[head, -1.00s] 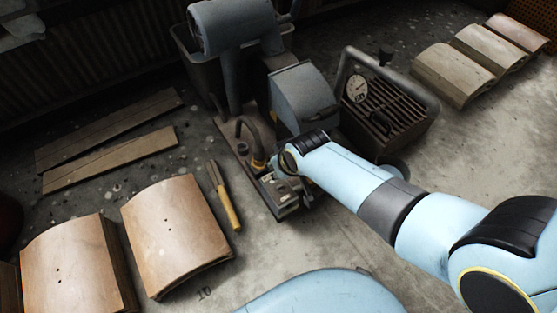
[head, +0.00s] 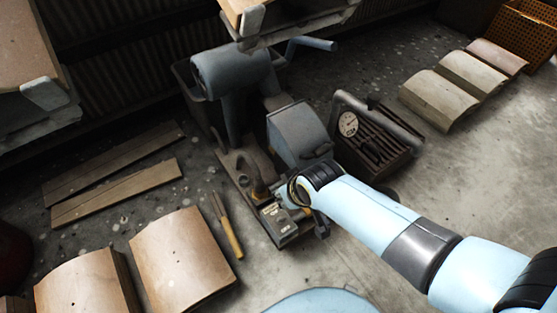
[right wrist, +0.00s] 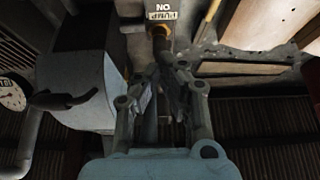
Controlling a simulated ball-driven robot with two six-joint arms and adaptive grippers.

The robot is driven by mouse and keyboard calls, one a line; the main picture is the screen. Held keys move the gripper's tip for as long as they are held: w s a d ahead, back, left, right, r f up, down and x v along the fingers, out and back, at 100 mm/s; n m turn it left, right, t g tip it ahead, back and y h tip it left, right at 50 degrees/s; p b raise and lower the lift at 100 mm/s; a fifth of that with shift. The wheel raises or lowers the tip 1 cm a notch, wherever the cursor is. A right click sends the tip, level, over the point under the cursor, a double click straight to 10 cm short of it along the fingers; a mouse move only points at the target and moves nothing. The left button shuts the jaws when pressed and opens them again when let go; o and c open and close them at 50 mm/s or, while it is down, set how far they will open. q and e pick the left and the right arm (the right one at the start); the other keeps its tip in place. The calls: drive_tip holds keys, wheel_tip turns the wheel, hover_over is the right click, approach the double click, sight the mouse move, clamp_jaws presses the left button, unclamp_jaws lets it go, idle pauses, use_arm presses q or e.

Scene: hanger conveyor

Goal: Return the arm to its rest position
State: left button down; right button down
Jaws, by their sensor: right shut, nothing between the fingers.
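My right arm (head: 365,215) comes in from the right in the head view. Its wrist is over the front of a grey-blue pump machine (head: 298,135), near a small labelled box (head: 279,219). The fingers are mostly hidden there. In the right wrist view my right gripper (right wrist: 168,88) is shut and empty, with its fingers close together. My left gripper is not in view.
Curved wooden panels (head: 181,262) stand at the lower left, beside a yellow-handled tool (head: 231,238). A gauge unit (head: 375,140) is right of the pump. More panels (head: 468,78) lie at upper right. Hanging boards (head: 22,45) cross the top. Floor at right is clear.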

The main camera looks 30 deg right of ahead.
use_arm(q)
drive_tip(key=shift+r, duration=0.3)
use_arm(e)
drive_tip(key=shift+s+r, duration=0.25)
drive_tip(key=shift+s, duration=0.05)
